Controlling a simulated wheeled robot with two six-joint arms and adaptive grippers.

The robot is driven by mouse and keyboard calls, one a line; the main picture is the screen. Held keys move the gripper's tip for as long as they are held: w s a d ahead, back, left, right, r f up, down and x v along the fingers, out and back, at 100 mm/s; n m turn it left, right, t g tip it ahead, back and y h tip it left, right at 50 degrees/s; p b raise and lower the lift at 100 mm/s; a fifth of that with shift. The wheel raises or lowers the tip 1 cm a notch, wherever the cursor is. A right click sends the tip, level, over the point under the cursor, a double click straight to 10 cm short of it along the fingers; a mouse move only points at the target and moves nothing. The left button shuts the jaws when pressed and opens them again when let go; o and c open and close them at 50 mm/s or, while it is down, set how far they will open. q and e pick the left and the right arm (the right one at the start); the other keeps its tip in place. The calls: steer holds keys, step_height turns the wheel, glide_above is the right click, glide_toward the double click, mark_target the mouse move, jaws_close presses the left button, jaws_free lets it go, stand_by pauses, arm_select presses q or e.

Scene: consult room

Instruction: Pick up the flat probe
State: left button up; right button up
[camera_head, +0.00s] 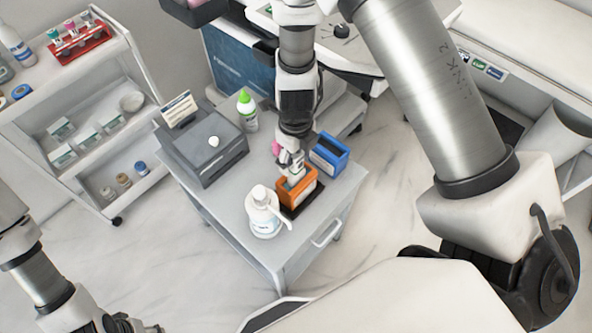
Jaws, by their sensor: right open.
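My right gripper (291,166) points down over the orange holder (297,194) on the grey cart (222,213). It is open, with its fingertips at the holder's top. The orange holder stands on a dark base near the cart's front right. Something pale shows in its mouth between the fingers. I cannot tell whether this is the flat probe, which I cannot pick out clearly. A small pink piece (277,148) shows beside the gripper; it is too small to identify. My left gripper (132,325) is at the bottom left edge, mostly cut off.
A blue holder (329,154) stands just behind and right of the orange one. A white pump bottle (264,213) is close in front left. A green-capped bottle (247,110) and a grey box (201,143) stand farther back. A shelf trolley (87,115) is at left.

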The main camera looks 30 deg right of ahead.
steer(key=c, duration=1)
steer(key=shift+s, duration=0.1)
steer(key=shift+c, duration=0.2)
